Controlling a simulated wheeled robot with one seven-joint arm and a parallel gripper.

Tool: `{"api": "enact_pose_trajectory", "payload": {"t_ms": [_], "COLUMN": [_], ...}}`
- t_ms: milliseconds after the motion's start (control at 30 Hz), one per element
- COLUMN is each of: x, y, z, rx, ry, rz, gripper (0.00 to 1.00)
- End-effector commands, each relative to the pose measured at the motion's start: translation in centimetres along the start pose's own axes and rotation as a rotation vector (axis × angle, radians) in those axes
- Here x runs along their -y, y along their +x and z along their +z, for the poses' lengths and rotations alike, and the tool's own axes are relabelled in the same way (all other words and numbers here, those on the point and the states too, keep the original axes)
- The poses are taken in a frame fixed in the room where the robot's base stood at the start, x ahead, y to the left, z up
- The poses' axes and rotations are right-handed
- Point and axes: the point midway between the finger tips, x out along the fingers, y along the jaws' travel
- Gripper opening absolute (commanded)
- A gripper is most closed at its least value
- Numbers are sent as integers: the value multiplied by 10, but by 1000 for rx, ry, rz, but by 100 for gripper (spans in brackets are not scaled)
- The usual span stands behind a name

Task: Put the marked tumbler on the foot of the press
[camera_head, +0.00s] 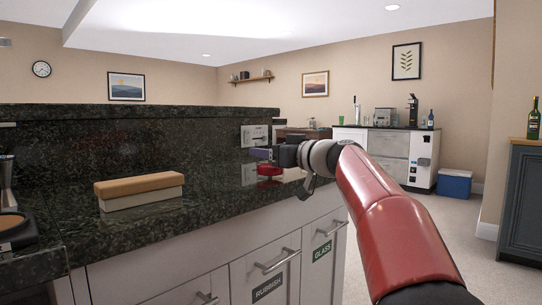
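My gripper (270,154) is over the dark stone counter at its far right end, seen small and from behind. A small purple patch (260,153) shows at its tip; I cannot tell whether it is a held thing or part of the gripper. A red round thing (268,170) is just below it, partly hidden. I cannot tell whether the fingers are open or shut. No tumbler with a clear mark can be made out. A tall dark device (413,108) on the far cabinet may be the press; its foot is too small to make out.
The dark counter (130,232) holds a tan-topped block (139,190). A round dark item (15,228) sits at its left edge. Drawers labelled RUBBISH (267,288) and GLASS (322,250) are below. A blue cooler (454,184) stands by the far cabinet (385,146). Open floor lies right.

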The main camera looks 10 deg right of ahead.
Motion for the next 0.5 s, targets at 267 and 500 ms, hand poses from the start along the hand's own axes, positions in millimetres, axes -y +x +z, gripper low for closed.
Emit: {"api": "enact_pose_trajectory", "payload": {"t_ms": [267, 500], "x": [0, 0], "y": [0, 0], "z": [2, 1], "rx": [-2, 0], "ry": [-2, -1], "rz": [0, 0], "gripper": [28, 87]}}
